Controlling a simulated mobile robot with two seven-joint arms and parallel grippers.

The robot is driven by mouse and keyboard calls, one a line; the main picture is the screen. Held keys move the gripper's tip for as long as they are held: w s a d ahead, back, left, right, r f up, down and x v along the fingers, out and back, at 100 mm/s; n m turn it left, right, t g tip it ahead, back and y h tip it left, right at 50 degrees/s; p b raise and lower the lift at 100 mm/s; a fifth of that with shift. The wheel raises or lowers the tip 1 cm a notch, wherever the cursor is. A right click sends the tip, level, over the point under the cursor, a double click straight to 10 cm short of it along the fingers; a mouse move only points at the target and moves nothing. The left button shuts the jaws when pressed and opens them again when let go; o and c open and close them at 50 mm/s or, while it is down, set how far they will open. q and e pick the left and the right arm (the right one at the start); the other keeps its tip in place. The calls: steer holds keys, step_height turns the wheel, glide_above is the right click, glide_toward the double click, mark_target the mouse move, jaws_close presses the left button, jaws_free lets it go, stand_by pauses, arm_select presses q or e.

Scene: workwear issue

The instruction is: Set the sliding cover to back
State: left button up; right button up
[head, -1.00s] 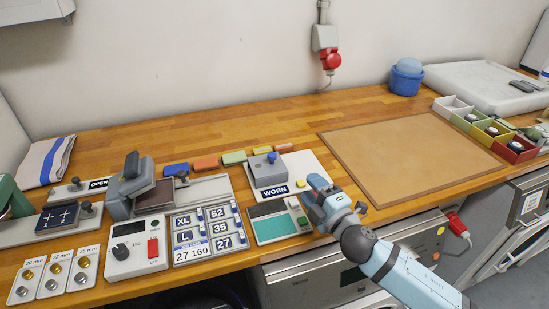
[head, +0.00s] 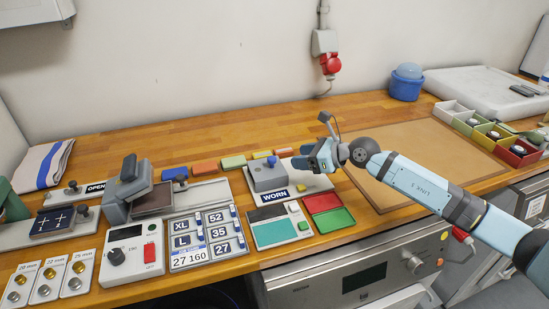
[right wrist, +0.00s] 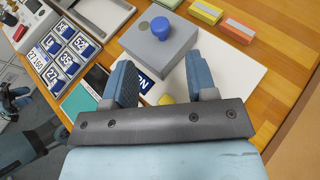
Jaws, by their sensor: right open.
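The sliding cover looks to be the grey block (head: 268,177) with a blue knob (head: 272,161). It sits on a white plate (head: 313,183), with the label WORN (head: 274,195) bare at its front. In the right wrist view the cover (right wrist: 152,48) and its blue knob (right wrist: 161,30) lie ahead of my fingers. My right gripper (head: 316,158) is to the right of the cover in the head view, apart from it and empty. In the right wrist view its two fingers (right wrist: 160,82) stand apart. My left gripper is not in view.
A small yellow piece (head: 301,188) sits on the plate's front. Several coloured blocks (head: 233,162) line up behind the plate. A teal-panelled device (head: 275,232) and red and green pads (head: 334,218) lie in front. A brown board (head: 400,150) lies bare to the right.

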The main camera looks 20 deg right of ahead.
mark_target(273, 158)
steer(key=x, duration=0.9)
steer(key=shift+w+a, duration=0.15)
jaws_close()
steer(key=d+b, duration=0.2)
steer(key=d, duration=0.1)
steer(key=d+f+b, duration=0.1)
steer(key=d, duration=0.1)
steer(key=shift+d, duration=0.2)
steer(key=d+b, duration=0.1)
steer(key=d, duration=0.1)
steer(key=d+b, duration=0.2)
steer(key=d, duration=0.1)
steer(key=shift+s+d+r, duration=0.25)
steer(key=shift+s+d, duration=0.05)
steer(key=shift+d+r, duration=0.15)
steer(key=shift+d, duration=0.25)
steer(key=shift+r, duration=0.1)
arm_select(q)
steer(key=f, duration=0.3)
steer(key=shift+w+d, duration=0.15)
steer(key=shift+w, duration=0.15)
